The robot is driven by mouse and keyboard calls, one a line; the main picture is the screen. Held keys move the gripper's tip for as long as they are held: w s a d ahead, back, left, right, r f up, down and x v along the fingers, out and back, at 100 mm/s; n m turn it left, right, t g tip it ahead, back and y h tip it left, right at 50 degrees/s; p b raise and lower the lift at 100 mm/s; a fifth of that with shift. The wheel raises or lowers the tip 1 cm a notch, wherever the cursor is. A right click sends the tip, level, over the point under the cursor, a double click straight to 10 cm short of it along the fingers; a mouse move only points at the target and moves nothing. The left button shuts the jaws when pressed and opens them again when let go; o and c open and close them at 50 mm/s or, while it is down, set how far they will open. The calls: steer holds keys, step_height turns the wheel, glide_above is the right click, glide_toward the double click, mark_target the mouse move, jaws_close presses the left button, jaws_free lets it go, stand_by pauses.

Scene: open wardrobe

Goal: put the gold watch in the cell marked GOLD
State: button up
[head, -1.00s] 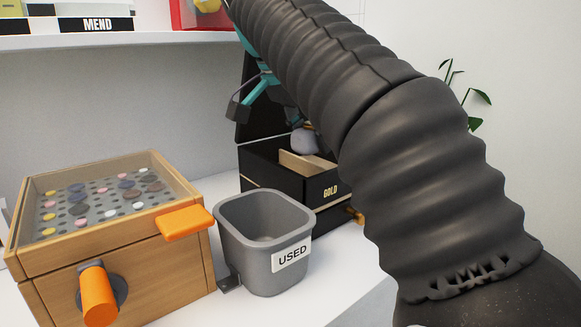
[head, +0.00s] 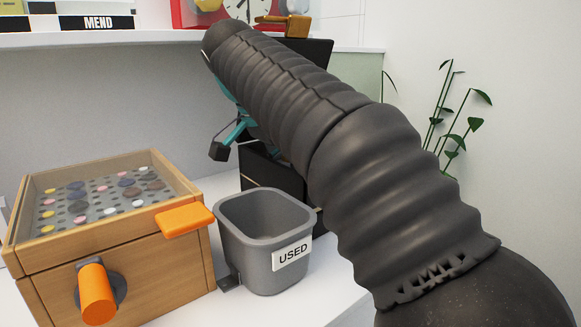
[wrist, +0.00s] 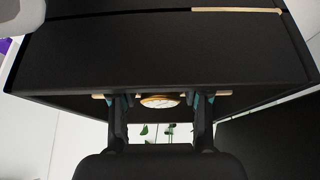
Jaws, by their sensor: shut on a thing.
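In the wrist view, my gripper (wrist: 161,110) has its two fingers on either side of the gold watch (wrist: 160,102), which shows a gold rim and a pale face. It is shut on the watch, in front of a broad black panel.
A grey bin marked USED (head: 240,243) stands in front of the box. A wooden case (head: 130,255) with a clear top and orange handles sits at left. A shelf (head: 120,40) marked MEND runs above. A plant (head: 450,120) is at right.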

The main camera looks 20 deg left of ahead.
steer(key=shift+f, duration=0.15)
steer(key=o, duration=1.3)
steer(key=shift+p+v, duration=0.4)
steer(key=shift+v, duration=3.5)
steer(key=shift+d, duration=0.1)
